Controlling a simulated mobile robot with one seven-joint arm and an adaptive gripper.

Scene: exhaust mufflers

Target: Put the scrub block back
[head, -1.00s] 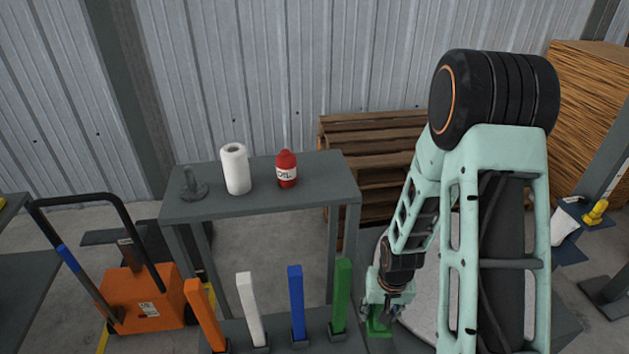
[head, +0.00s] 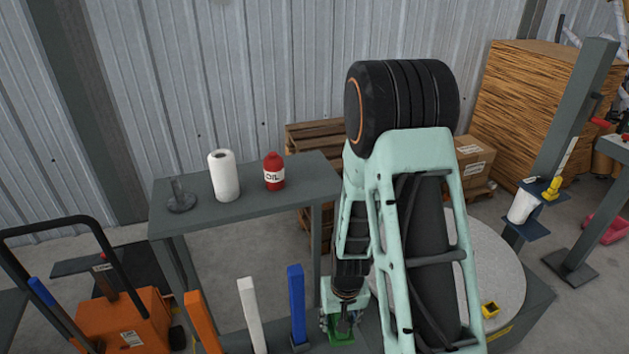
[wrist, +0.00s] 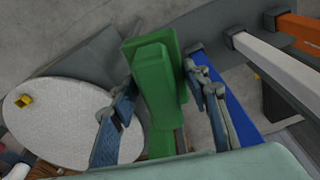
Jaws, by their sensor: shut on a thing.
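My gripper (head: 343,318) is over the row of coloured posts, just right of the blue post (head: 297,305). It is shut on a green block (head: 341,339), which I take to be the scrub block. In the wrist view the green block (wrist: 155,85) stands between the fingers (wrist: 165,125), with green surfaces overlapping at its far end. I cannot tell there whether part of that green is the green post. The green post is not clearly visible in the head view, where my arm and gripper cover its spot.
A white post (head: 251,315) and an orange post (head: 202,322) stand left of the blue one. A round pale table (head: 500,265) carries a small yellow block (head: 490,310). Behind, a grey table (head: 245,195) holds a white roll (head: 224,176) and a red oil bottle (head: 274,171).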

